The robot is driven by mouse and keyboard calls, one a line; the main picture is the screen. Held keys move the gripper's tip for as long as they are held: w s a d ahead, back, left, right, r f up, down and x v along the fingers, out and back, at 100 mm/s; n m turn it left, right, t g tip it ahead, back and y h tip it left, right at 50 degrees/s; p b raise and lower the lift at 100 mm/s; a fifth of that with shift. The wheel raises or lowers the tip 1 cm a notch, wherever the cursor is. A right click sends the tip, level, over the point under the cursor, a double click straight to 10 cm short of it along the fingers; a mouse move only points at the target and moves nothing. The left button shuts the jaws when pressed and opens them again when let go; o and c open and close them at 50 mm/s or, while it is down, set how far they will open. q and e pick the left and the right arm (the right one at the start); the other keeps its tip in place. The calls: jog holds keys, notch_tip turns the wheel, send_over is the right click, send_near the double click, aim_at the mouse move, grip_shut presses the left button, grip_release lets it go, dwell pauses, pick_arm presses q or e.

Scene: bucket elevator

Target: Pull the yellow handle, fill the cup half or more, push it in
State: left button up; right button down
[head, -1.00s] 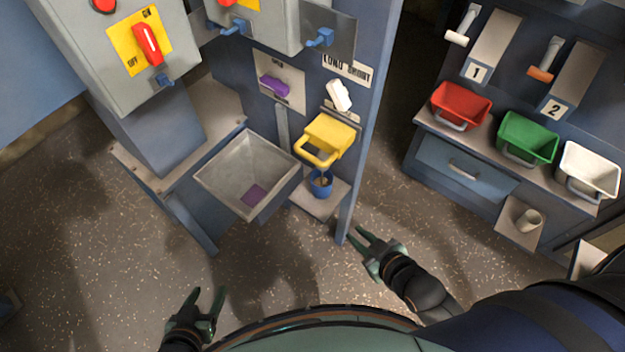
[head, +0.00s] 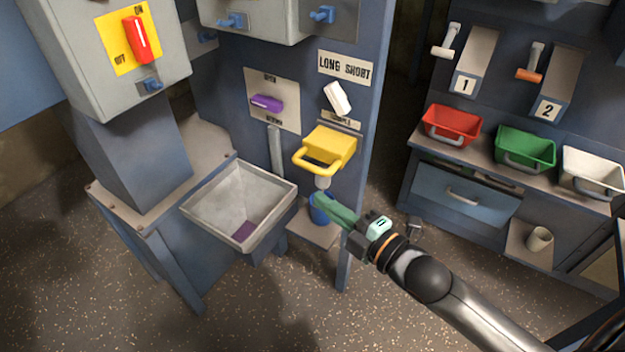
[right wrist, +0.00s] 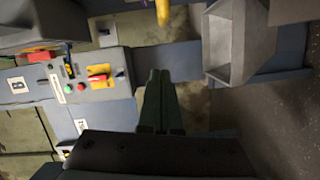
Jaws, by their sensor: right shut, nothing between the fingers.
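The yellow handle (head: 326,150) sticks out from the blue panel in the head view, under a white lever. A bit of it shows at the top of the right wrist view (right wrist: 163,12). The blue cup (head: 318,209) stands on a small shelf (head: 312,232) below the handle. My right gripper (head: 330,208) is shut and empty. Its fingertips are in front of the cup and cover part of it; I cannot tell whether they touch it. The gripper also shows in the right wrist view (right wrist: 158,90). What is inside the cup is hidden. My left gripper is out of view.
A grey hopper (head: 205,203) stands left of the shelf. A purple lever (head: 267,103) and a white lever (head: 338,98) are on the panel. Red (head: 451,127), green (head: 525,150) and white (head: 592,173) bins sit on the right bench. Open floor lies in front.

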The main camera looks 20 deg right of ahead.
aim_at(338, 163)
jog(key=w+f+b, duration=0.1)
jog(key=w, duration=0.7)
jog(key=shift+w+d+f, duration=0.15)
jog(key=shift+w+d, duration=0.05)
jog(key=shift+w, duration=0.05)
jog(key=shift+d, duration=0.1)
jog(key=w+d, duration=0.4)
jog(key=d, duration=0.1)
jog(key=shift+w+d+b, duration=0.1)
jog(key=shift+d+b, duration=0.05)
jog(key=shift+b, duration=0.15)
